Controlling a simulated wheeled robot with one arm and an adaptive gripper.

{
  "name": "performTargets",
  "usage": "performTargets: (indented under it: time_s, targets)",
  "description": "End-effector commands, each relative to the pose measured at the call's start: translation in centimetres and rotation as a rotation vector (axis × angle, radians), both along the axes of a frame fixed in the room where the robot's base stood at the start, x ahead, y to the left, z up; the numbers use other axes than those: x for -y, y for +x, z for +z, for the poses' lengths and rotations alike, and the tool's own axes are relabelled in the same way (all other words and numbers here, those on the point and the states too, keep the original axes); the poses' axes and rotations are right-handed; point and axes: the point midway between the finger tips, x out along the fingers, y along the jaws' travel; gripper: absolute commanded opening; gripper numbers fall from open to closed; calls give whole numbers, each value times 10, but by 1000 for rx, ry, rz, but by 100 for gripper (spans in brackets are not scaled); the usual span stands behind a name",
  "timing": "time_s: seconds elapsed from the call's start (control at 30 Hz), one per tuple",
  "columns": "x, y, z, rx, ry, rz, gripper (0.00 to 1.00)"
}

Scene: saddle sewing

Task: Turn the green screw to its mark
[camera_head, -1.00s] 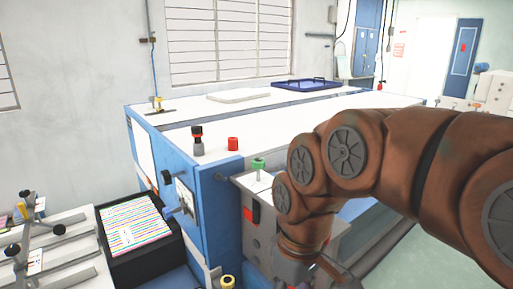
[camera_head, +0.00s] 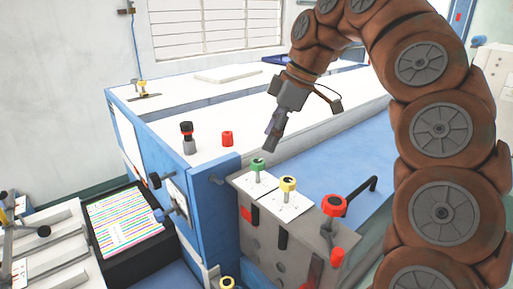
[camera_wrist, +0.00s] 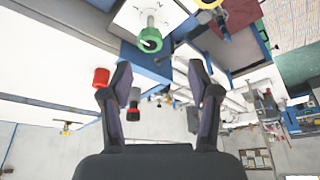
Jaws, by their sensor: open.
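The green screw (camera_head: 258,164) stands upright on a white plate (camera_head: 268,186) on top of the grey block at the machine's near corner. A yellow screw (camera_head: 288,184) stands just right of it. My gripper (camera_head: 269,149) is open and empty, above and slightly right of the green screw, apart from it. In the wrist view the green screw (camera_wrist: 150,40) shows at the top, beyond and above the open fingers (camera_wrist: 160,85). Its mark is too small to make out.
A red knob (camera_head: 227,139) and a black-red knob (camera_head: 187,137) stand on the white table top behind. A red-headed crank (camera_head: 335,206) stands right of the yellow screw. A black tray (camera_head: 145,270) of striped sheets lies at lower left.

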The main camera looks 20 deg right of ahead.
Motion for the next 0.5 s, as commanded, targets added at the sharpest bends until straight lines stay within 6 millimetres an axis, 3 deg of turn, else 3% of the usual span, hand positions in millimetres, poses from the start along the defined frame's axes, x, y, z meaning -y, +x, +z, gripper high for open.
performTargets:
  time_s: [0.23,0.5]
  targets:
    - [7,8,3,15,11,16,61]
    - [1,10,-15,14,12,18,61]
